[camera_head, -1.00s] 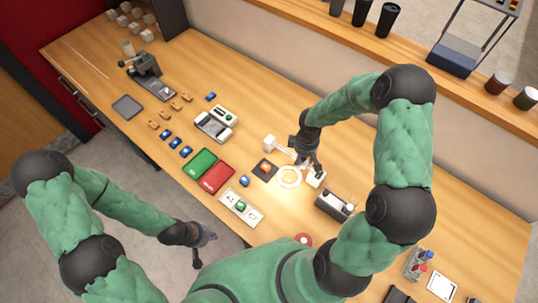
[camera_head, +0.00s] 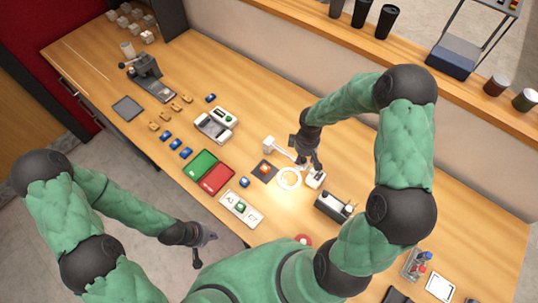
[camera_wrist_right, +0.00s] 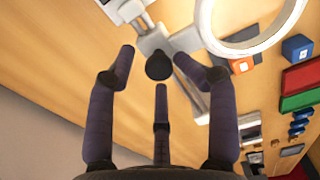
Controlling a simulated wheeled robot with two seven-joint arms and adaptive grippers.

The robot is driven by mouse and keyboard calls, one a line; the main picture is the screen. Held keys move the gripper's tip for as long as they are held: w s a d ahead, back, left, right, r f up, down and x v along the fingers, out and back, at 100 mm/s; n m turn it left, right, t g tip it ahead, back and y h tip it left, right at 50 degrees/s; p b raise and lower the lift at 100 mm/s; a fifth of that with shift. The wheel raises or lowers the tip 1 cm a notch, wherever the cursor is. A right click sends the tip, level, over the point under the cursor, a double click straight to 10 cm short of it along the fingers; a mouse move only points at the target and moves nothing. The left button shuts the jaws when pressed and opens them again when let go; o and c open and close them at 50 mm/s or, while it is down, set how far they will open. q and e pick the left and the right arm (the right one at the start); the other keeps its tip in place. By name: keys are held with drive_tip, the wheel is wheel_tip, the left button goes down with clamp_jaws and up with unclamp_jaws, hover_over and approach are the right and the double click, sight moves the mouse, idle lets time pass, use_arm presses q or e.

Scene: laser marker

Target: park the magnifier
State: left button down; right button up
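The magnifier is a white ring (camera_head: 289,179) on a jointed white arm with a block-like base (camera_head: 269,144). In the right wrist view the ring (camera_wrist_right: 215,42) is at the top, and a dark round knob (camera_wrist_right: 158,66) shows on its arm. My right gripper (camera_head: 312,166) is just beside the ring, over the bench. In the wrist view its fingers (camera_wrist_right: 155,56) are apart on either side of the knob; I cannot tell whether they touch it. My left gripper (camera_head: 205,247) is off the bench's front edge, empty, with its fingers apart.
A dark pad with an orange block (camera_head: 264,170) lies left of the ring. Green (camera_head: 199,163) and red (camera_head: 216,179) trays are further left. A white block (camera_head: 316,179) and a dark box (camera_head: 333,206) stand close to my right gripper. The bench behind the magnifier is clear.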

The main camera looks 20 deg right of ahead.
drive_tip(key=shift+r+p, duration=1.85)
drive_tip(key=shift+r, duration=1.1)
